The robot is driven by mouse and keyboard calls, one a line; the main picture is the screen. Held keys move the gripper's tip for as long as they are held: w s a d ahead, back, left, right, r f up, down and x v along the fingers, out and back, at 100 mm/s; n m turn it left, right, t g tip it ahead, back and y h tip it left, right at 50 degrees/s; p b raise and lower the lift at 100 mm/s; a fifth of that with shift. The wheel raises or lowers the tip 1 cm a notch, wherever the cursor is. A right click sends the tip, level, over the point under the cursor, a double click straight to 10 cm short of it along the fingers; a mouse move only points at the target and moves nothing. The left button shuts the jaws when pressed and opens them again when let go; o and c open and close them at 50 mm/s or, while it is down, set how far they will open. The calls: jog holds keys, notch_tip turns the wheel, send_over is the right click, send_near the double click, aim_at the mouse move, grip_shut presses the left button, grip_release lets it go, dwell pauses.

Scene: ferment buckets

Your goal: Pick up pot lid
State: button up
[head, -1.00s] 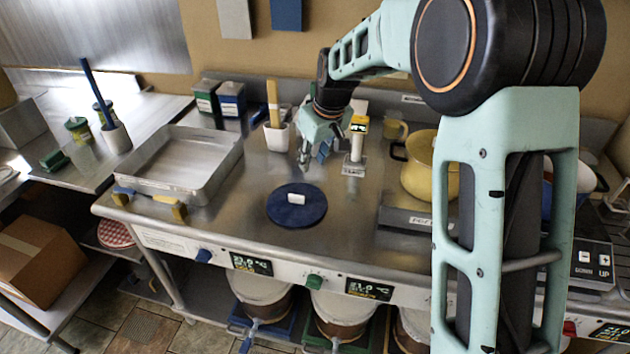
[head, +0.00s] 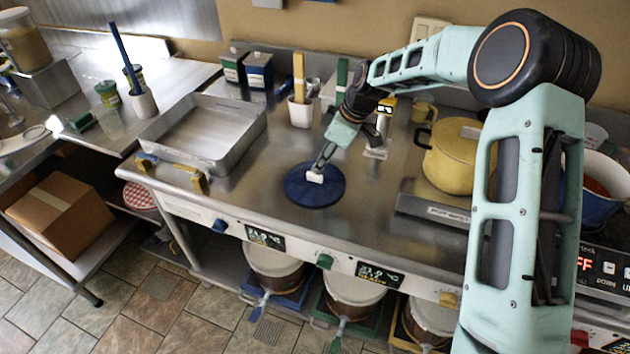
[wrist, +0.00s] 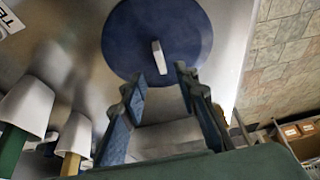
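The pot lid (head: 302,192) is a round dark blue disc with a small white handle (head: 314,177) at its middle. It lies flat on the steel counter. In the wrist view the lid (wrist: 125,50) fills the upper middle and its handle (wrist: 159,57) stands just beyond my fingertips. My gripper (head: 320,165) is over the lid, pointing down at the handle. In the wrist view my gripper (wrist: 155,80) is open, its two blue-padded fingers apart with nothing visible between them. Whether the fingertips touch the handle cannot be told.
A steel tray (head: 150,140) stands to the left. A white cup with brushes (head: 301,112) stands behind the lid. A yellow pot (head: 450,165) sits on a scale to the right. The counter's front edge with knobs and displays (head: 265,238) is close to the lid.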

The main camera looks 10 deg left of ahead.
aim_at(315, 179)
jog(key=p+x, duration=0.1)
jog(key=x, duration=0.3)
jog(key=shift+f, duration=0.45)
jog(key=shift+s, duration=0.1)
grip_shut()
